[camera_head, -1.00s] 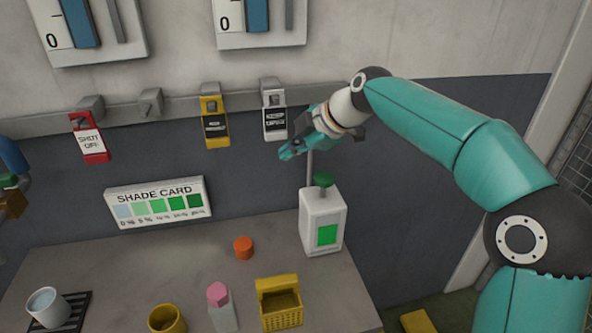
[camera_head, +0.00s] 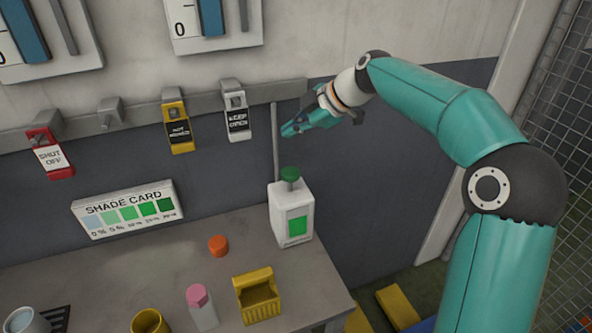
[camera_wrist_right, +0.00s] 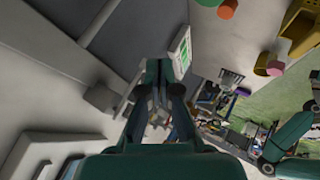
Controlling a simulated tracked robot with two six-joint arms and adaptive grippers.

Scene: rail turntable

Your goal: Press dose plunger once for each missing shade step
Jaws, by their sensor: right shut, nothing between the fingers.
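The dose dispenser (camera_head: 291,218) is a white bottle with a green front patch, upright at the bench's back right corner. Its green plunger (camera_head: 290,174) stands on top. My right gripper (camera_head: 287,131) is shut and empty, above the plunger in the picture, with a visible gap between them. The shade card (camera_head: 125,209) leans at the back left, with a pale blue patch and several greens darkening rightward. A light cup (camera_head: 25,318) is cut off at bottom left.
An orange cap (camera_head: 218,245), a pink-capped bottle (camera_head: 203,308), a yellow basket (camera_head: 257,295) and a yellow cup (camera_head: 150,322) stand on the bench. Red (camera_head: 50,155), yellow (camera_head: 178,130) and white (camera_head: 237,122) tags hang from the wall rail. Wire mesh is at right.

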